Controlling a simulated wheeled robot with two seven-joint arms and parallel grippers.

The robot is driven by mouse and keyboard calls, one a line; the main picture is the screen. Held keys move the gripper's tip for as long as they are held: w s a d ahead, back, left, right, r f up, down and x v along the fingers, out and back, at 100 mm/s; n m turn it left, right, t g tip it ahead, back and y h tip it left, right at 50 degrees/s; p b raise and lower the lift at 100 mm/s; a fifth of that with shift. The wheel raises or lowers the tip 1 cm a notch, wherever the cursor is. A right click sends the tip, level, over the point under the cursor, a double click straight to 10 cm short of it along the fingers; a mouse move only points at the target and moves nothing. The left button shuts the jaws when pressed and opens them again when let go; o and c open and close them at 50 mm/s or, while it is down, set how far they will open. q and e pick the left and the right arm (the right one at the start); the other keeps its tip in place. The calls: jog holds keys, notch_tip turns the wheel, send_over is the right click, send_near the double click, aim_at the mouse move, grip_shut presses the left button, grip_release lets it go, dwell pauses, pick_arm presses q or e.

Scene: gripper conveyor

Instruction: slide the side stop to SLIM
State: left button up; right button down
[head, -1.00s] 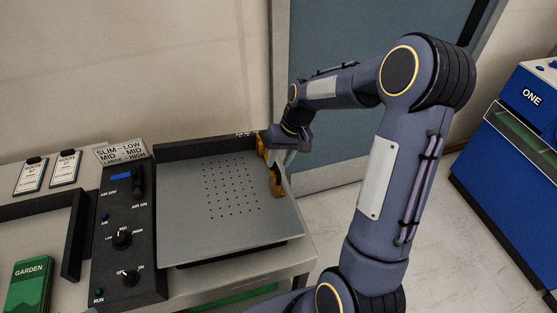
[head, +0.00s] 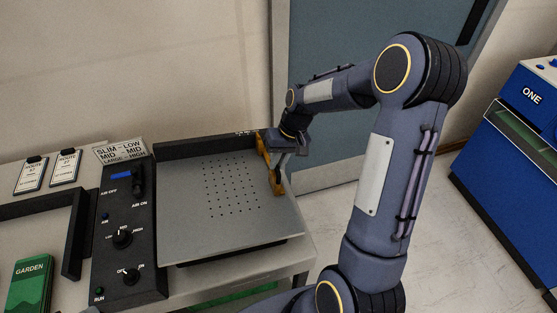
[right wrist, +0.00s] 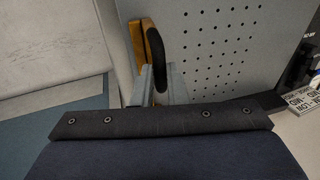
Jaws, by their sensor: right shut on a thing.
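The side stop (head: 277,184) is an orange-brown bar along the right edge of the grey perforated plate (head: 185,215). My right gripper (head: 277,167) is at the middle of the bar, reaching in from the right. The exact grip is partly hidden by the gripper body. A sign (head: 121,151) reads SLIM–LOW, MID–MID, LARGE–HIGH. My left gripper is not in view.
A black control panel (head: 118,210) with knobs and a lever stands left of the plate. A dark wall (head: 205,145) runs along the plate's back edge. A green GARDEN item (head: 28,285) and two clipboards (head: 66,167) lie left. A blue ONE bin (head: 535,97) stands far right.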

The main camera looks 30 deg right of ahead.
jog(key=w+a, duration=0.1)
jog(key=a, duration=0.5)
jog(key=shift+w+r, duration=0.2)
jog(key=shift+r, duration=0.2)
jog(key=c, duration=1.5)
grip_release()
jog(key=shift+a, duration=0.15)
jog(key=shift+o, duration=0.2)
jog(key=b+v, duration=0.1)
jog(key=v, duration=0.6)
jog(key=shift+r, duration=0.35)
